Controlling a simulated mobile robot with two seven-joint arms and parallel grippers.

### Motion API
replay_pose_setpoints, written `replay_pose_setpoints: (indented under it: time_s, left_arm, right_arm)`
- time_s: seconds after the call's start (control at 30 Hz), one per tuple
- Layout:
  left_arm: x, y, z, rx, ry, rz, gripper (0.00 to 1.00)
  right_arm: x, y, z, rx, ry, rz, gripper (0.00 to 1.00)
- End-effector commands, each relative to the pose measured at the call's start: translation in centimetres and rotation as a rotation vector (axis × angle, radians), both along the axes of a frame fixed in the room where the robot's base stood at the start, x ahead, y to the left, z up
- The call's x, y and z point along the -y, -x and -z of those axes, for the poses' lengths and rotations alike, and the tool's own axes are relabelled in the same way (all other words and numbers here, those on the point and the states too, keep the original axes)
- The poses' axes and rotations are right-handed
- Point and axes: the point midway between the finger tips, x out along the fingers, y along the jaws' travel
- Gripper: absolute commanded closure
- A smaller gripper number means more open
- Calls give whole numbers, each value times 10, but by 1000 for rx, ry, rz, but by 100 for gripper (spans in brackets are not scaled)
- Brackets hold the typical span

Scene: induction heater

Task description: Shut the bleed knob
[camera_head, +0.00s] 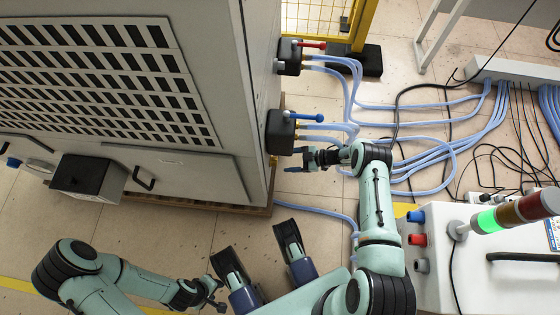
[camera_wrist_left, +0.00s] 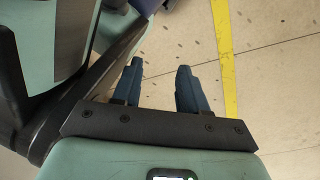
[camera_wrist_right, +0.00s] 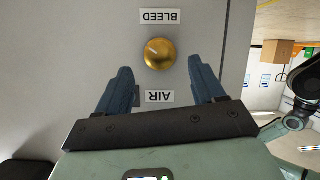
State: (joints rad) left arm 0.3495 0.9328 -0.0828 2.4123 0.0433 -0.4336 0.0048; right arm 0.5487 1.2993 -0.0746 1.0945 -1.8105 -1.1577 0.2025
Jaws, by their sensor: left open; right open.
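The bleed knob (camera_wrist_right: 160,54) is a round brass knob on a grey cabinet panel in the right wrist view. A BLEED label (camera_wrist_right: 160,16) and an AIR label (camera_wrist_right: 160,97) flank it, both upside down in this view. My right gripper (camera_head: 300,160) is open, at the cabinet's side below the blue-handled valve. In the right wrist view its fingers lie to either side of the knob, and I cannot tell how much depth separates them from it. My left gripper (camera_wrist_left: 158,75) is open and empty above the floor, away from the cabinet.
The tall grey cabinet (camera_head: 190,180) fills the left. Valves with a red handle (camera_head: 310,44) and a blue handle (camera_head: 305,117) stick out of its side, with blue hoses (camera_head: 370,104) running right. A white box with a signal lamp (camera_head: 487,221) stands at the lower right.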

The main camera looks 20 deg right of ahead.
Motion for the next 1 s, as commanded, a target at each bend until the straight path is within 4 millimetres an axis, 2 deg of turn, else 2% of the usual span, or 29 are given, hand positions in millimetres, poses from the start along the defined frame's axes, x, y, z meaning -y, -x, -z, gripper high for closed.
replay_pose_setpoints:
  time_s: [0.1,0.3,0.67,0.83,0.87,1.0]
  left_arm:
    - [-1,9,5,-31,3,-3,57]
    - [-2,19,9,-61,5,-7,57]
    - [-2,21,9,-70,6,-7,57]
    - [-2,21,9,-69,6,-7,57]
    - [-2,21,9,-69,6,-7,57]
    - [-2,21,9,-69,6,-7,57]
  right_arm:
    - [-18,-11,9,1,0,-1,32]
    - [-35,-21,17,-1,0,1,32]
    - [-39,-24,18,-1,0,1,32]
    - [-39,-24,19,0,1,1,84]
    - [-39,-24,19,0,1,1,87]
    - [-39,-24,19,0,1,0,87]
